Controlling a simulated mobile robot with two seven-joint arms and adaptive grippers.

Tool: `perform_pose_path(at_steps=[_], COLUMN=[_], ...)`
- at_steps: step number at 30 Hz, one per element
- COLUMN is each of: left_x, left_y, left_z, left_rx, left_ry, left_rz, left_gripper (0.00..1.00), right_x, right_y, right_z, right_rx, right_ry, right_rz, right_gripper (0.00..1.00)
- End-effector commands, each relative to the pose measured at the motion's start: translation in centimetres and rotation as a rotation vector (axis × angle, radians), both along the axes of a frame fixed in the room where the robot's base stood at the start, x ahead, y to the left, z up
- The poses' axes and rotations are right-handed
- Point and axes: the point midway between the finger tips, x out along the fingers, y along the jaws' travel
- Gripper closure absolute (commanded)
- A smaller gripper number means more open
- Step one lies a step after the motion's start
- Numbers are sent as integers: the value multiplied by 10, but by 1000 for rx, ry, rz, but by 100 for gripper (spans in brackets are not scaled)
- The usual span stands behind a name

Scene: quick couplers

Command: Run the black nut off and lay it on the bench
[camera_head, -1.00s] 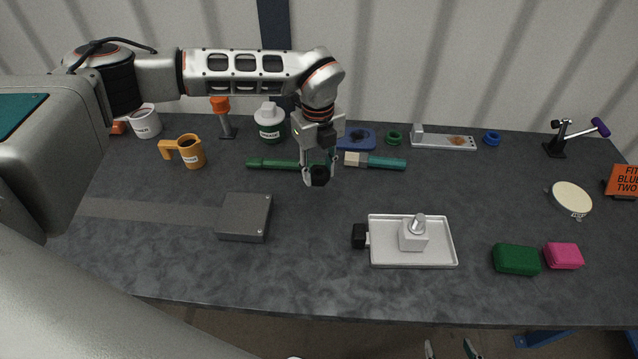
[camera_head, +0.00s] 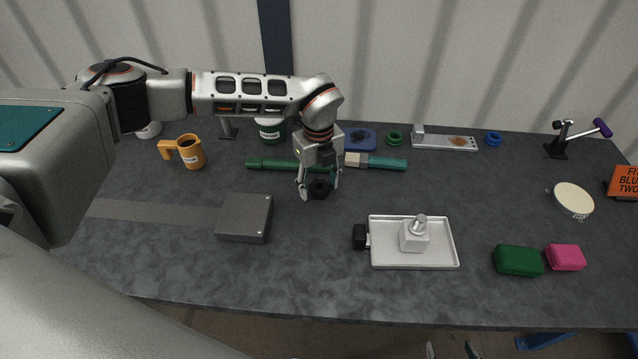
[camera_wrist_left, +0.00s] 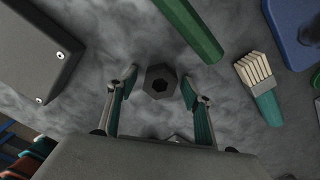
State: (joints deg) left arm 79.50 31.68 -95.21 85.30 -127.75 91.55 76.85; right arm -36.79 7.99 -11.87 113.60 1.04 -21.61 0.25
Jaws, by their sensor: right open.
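The black nut (camera_head: 319,187), hexagonal with a dark central hole, lies on the bench (camera_head: 330,270). It also shows in the left wrist view (camera_wrist_left: 160,80). My left gripper (camera_head: 321,186) is open around the nut. In the left wrist view the fingers (camera_wrist_left: 159,85) stand apart on either side of it, with gaps. A white block (camera_head: 414,236) with a bare metal stub on top sits in a pale tray (camera_head: 440,263). A black piece (camera_head: 360,237) is at the tray's left side. My right gripper (camera_head: 452,351) is open at the bottom edge, mostly cut off.
A green bar (camera_head: 270,163) and a brush (camera_head: 385,163) lie behind the nut. A grey box (camera_head: 244,218) stands to its left. An orange mug (camera_head: 190,152) is at the back left. Green (camera_head: 518,260) and pink (camera_head: 565,257) boxes lie front right. Bench in front of the nut is clear.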

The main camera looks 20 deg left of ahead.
Motion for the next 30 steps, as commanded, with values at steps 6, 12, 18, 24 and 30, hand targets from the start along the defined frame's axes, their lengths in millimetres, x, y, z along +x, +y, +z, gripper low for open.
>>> perform_pose_path(at_steps=[6,12,18,24,30], left_x=[0,0,1,1,0], left_y=[0,0,0,0,0], left_z=[0,9,44,86,114], left_rx=[0,0,0,0,0], left_ry=[0,-1,-4,-4,-3], left_rz=[0,0,1,-1,0], left_gripper=[50,50,50,50,50], right_x=[1,1,2,2,0], right_y=[0,0,0,2,3], right_z=[0,2,6,8,7], right_rx=[1,1,4,9,11], right_ry=[-2,-3,-6,-6,-2], right_rz=[0,-1,-2,-1,-1], right_gripper=[47,47,47,47,47])
